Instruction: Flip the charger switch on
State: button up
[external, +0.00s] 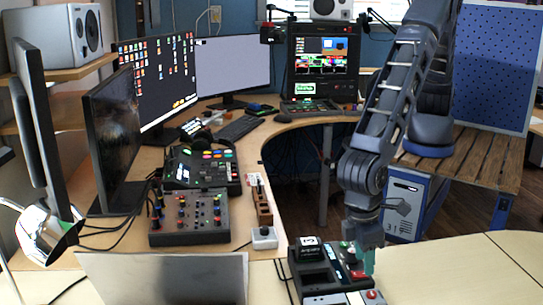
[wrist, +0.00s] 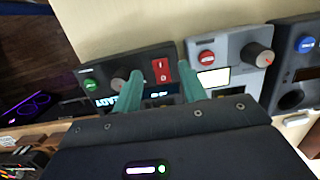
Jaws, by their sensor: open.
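A red rocker switch (wrist: 161,71) with pale marks sits on a black charger panel (wrist: 145,60) in the wrist view. The panel also has a green button (wrist: 90,84), a grey knob and a lit display, partly covered by my left finger. Which side of the rocker is pressed in cannot be told. My gripper (wrist: 160,64) is open, with one teal finger on each side of the switch in the picture; contact cannot be told. In the external view my gripper (external: 365,260) is low over the row of black and grey devices (external: 318,277) at the front.
Beside the charger panel is a grey unit (wrist: 225,58) with a red button and knob, then a dark unit (wrist: 290,75) with a blue button. A mixer (external: 190,218) and monitors stand left. The pale tabletop (external: 450,270) right of my gripper is clear.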

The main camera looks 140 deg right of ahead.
notch_tip(320, 180, up, 8)
jog(key=shift+w+d+r, duration=0.15)
jog(key=shift+w+d, duration=0.25)
notch_tip(320, 180, up, 15)
jog(key=n+t, duration=0.1)
jog(key=n, duration=0.1)
send_over(357, 273)
jog(key=s+d, duration=0.2)
jog(key=s, duration=0.7)
jog(key=s+d+r+n+t, duration=0.2)
jog(key=s+r, duration=1)
jog(key=s, duration=0.2)
jog(key=s+d+r+n+t, duration=0.1)
jog(key=s+n, duration=0.1)
jog(key=s, duration=1.3)
jog(key=s+d+r+n+t+h, duration=0.1)
jog(key=s+n, duration=0.2)
jog(key=s, duration=1.2)
jog(key=shift+r+t, duration=0.35)
jog(key=shift+t, duration=0.05)
